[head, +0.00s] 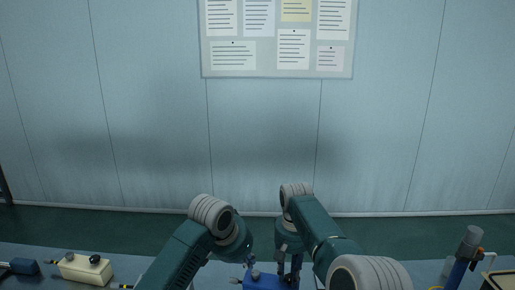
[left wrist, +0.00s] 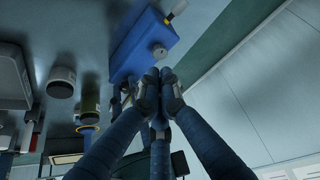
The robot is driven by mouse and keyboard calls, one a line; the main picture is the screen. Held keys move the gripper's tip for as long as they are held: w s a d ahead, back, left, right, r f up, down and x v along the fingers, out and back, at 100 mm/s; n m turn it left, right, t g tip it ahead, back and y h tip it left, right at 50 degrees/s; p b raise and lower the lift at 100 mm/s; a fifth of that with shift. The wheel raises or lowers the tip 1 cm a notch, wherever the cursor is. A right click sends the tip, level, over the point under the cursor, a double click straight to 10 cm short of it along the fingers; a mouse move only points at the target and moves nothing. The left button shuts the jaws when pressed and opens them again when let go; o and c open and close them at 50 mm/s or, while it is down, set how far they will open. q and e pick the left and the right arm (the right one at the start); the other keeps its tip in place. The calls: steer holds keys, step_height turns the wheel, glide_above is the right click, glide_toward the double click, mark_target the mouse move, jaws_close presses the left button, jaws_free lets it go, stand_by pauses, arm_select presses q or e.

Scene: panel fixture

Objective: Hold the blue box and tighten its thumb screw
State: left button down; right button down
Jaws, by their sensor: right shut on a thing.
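The blue box (head: 262,283) is at the bottom edge of the head view, partly cut off. In the left wrist view the blue box (left wrist: 140,48) fills the upper middle, with a round grey thumb screw (left wrist: 160,50) on its face. My left gripper (head: 249,264) is above the box's left part. In the left wrist view its fingertips (left wrist: 159,73) are together just short of the thumb screw, with nothing seen between them. My right gripper (head: 289,272) is shut on the blue box at its right part; the contact is mostly hidden.
A cream box (head: 84,268) with a dark knob and a small blue block (head: 24,266) lie on the bench at left. A blue cylinder with a grey top (head: 467,250) stands at right. A notice board (head: 277,70) hangs on the wall behind.

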mark_target(250, 281)
arm_select(q)
steer(key=shift+d+f, duration=0.2)
steer(key=shift+f, duration=3.15)
steer(key=shift+w+d, duration=0.1)
steer(key=shift+w, duration=0.15)
steer(key=shift+w+a, duration=0.35)
steer(key=shift+a, duration=0.15)
steer(key=shift+s, duration=0.15)
steer(key=shift+s+a, duration=0.2)
step_height(250, 281, up, 6)
steer(key=shift+s, duration=0.1)
